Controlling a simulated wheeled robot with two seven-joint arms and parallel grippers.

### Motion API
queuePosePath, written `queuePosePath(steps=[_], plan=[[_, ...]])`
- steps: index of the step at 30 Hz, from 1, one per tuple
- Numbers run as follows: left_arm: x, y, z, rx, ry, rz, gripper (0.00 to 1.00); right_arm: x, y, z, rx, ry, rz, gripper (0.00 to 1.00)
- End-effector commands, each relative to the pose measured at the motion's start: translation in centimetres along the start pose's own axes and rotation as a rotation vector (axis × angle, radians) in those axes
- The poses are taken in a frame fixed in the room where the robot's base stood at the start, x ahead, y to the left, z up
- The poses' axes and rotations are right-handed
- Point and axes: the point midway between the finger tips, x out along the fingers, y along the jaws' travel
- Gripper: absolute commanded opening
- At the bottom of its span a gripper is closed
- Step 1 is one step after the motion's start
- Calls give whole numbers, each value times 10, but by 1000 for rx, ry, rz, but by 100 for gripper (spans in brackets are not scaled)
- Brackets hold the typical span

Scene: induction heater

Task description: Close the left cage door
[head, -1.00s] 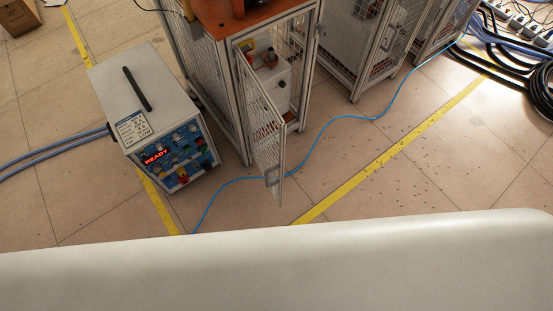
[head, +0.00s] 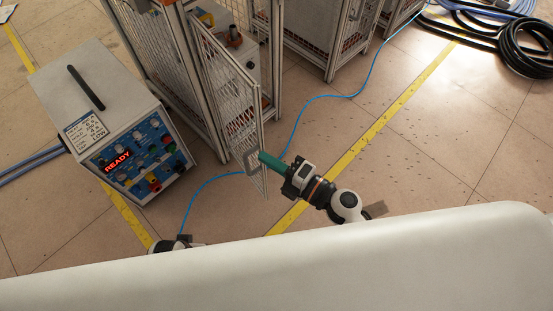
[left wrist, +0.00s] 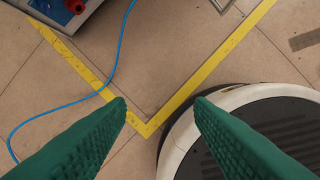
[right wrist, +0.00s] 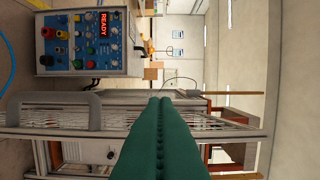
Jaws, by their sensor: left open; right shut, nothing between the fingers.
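The left cage door (head: 222,82), a mesh panel in a grey metal frame, stands open from its cage in the head view. Its grey handle (head: 252,160) is near the free edge and also shows in the right wrist view (right wrist: 95,112). My right gripper (head: 263,157) has green fingers, shut and empty, with tips close to the door's free edge beside the handle. I cannot tell whether they touch it. In the right wrist view the shut fingers (right wrist: 160,103) cover part of the door. My left gripper (left wrist: 160,103) is open and empty above the floor.
A heater unit (head: 110,115) with a red READY display stands left of the cage and shows in the right wrist view (right wrist: 98,40). A blue cable (head: 300,125) crosses the floor. More cages (head: 335,40) stand behind. Black cables (head: 520,55) lie at right.

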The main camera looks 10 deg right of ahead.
Motion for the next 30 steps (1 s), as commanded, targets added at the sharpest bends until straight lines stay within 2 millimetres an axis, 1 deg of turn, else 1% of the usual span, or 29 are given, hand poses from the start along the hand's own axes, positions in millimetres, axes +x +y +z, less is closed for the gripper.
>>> queuePosePath(steps=[1,3,9,12,17,21,30], plan=[[-1,0,1,0,-2,0,48,13,-1,0,1,1,-5,0],[-2,0,2,0,-3,0,48,28,-1,0,3,2,-5,0],[-12,1,8,-1,-11,1,48,70,0,0,4,2,-5,0],[-20,1,11,-2,-16,2,48,62,2,-17,0,4,0,0],[-29,2,14,-3,-21,3,48,56,1,-33,2,2,0,0],[-32,2,15,-3,-20,3,48,54,1,-38,3,1,0,0],[-33,2,15,-3,-20,3,48,54,0,-38,3,1,0,0]])
